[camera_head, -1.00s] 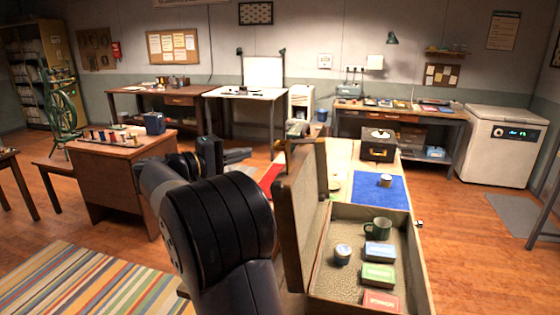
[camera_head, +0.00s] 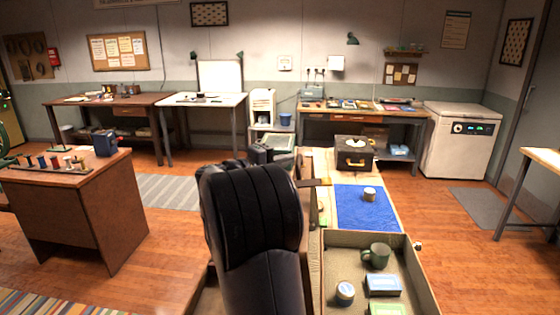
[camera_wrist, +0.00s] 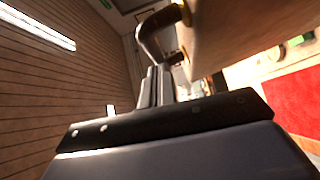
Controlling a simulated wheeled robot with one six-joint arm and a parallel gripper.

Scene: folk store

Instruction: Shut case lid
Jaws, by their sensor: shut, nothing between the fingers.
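The open case (camera_head: 427,272) is at the lower right in the head view, with its tray facing up. Its lid (camera_head: 307,225) stands raised on the left side, mostly hidden behind my arm. A green mug (camera_head: 376,256), a round tin (camera_head: 345,292) and small boxes (camera_head: 383,285) lie in the tray. In the wrist view, a tan panel, apparently the lid (camera_wrist: 245,30), fills the upper right, with a dark curved handle (camera_wrist: 150,42) on it. My gripper (camera_wrist: 158,82) is shut and empty, close to the handle; contact cannot be told.
A blue mat (camera_head: 362,212) with a small tin (camera_head: 369,194) lies behind the case, and a dark box (camera_head: 354,157) stands farther back. A desk with spools (camera_head: 80,205) is at the left. The floor right of the case is clear.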

